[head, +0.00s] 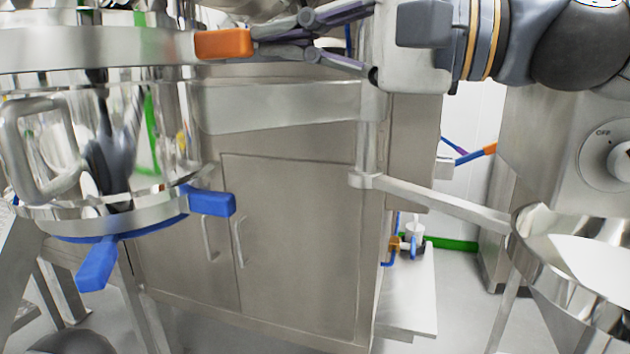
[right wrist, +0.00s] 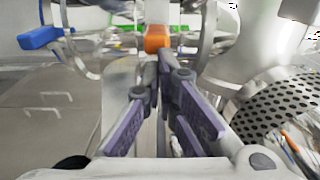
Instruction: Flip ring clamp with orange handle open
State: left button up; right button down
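The orange handle (head: 224,43) sits on the upper steel ring clamp (head: 110,46) around the shiny vessel at the left of the head view. It also shows at the top middle of the right wrist view (right wrist: 157,39). My right gripper (head: 257,43) reaches in from the right, and its fingertips are at the handle's right end. Its fingers come together toward the tips, and I see nothing clearly between them. In the wrist view the fingertips (right wrist: 157,66) are just short of the handle. I cannot tell whether they touch it. My left gripper is not in view.
Blue handles (head: 211,201) stick out from the lower clamp, below a looped steel handle (head: 40,150). A steel cabinet (head: 290,240) stands behind. A steel bowl (head: 570,270) and a dial panel are at the right. A perforated part (right wrist: 275,105) is close on the right in the wrist view.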

aim_at(232, 39)
jog(key=shift+s+a+f, duration=0.25)
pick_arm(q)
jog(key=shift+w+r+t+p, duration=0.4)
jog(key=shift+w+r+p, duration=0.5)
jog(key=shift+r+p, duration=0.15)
pick_arm(e)
jog(key=shift+s+a, duration=0.45)
jog(key=shift+s, duration=0.55)
jog(key=shift+s+a, duration=0.5)
jog(key=shift+s, duration=0.55)
jog(key=shift+s+a, duration=0.45)
jog(key=shift+s, duration=0.55)
